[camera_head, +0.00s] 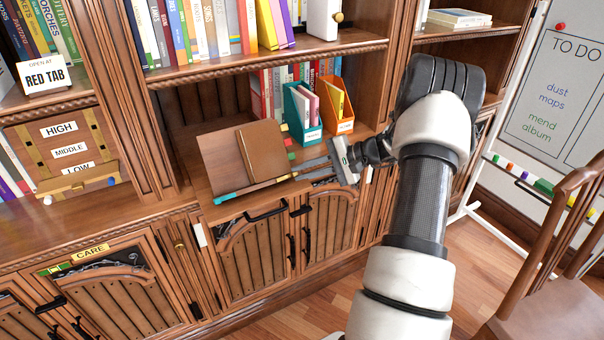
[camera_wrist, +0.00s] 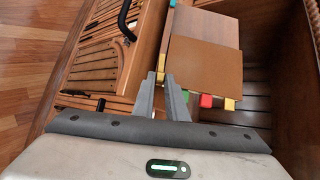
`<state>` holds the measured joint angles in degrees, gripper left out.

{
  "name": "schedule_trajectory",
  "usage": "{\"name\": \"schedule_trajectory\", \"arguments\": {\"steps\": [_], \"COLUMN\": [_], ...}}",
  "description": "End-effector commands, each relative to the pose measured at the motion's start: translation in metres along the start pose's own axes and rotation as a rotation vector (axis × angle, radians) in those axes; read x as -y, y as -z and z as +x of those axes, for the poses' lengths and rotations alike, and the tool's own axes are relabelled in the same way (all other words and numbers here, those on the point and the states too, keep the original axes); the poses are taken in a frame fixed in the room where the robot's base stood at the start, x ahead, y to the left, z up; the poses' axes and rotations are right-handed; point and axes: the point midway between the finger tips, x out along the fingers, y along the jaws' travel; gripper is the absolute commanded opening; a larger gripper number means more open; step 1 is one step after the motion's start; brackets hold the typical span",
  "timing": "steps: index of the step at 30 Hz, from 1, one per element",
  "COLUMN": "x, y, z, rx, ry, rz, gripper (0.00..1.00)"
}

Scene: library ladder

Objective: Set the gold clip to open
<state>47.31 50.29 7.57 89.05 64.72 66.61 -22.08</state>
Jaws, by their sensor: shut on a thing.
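A slanted wooden book stand (camera_head: 222,160) holds a closed brown book (camera_head: 262,152) on the cabinet ledge. The gold clip (camera_head: 284,178) is at the right end of the stand's front lip; it also shows in the wrist view (camera_wrist: 160,77). A teal clip (camera_head: 226,198) is at the lip's left end. My gripper (camera_head: 298,173) reaches in from the right. I cannot tell the clip's exact position.
Coloured tabs (camera_wrist: 206,100) stick out beside the stand. A teal file box (camera_head: 301,112) and an orange one (camera_head: 338,104) stand behind my gripper. Cabinet doors with dark handles (camera_head: 265,212) are below the ledge. A chair (camera_head: 550,285) stands at the right.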

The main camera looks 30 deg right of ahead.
Motion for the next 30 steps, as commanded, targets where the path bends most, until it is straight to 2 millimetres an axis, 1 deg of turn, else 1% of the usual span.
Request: {"name": "schedule_trajectory", "arguments": {"steps": [1, 7, 21, 22, 24, 25, 30], "x": [-0.0040, -0.0058, -0.0061, -0.0061, -0.0061, -0.0061, -0.0060], "y": [0.0010, 0.0004, -0.0001, -0.0001, -0.0001, -0.0001, -0.0002], "z": [0.0001, -0.0002, -0.0002, -0.0002, -0.0002, -0.0001, 0.0000], "rx": [-0.001, -0.001, -0.001, -0.001, -0.001, -0.001, -0.001], "ry": [0.013, 0.047, 0.056, 0.056, 0.056, 0.056, 0.055], "rz": [0.017, 0.056, 0.067, 0.067, 0.067, 0.066, 0.066], "gripper": [0.00, 0.00, 0.00, 0.16, 0.28, 0.31, 0.31]}}
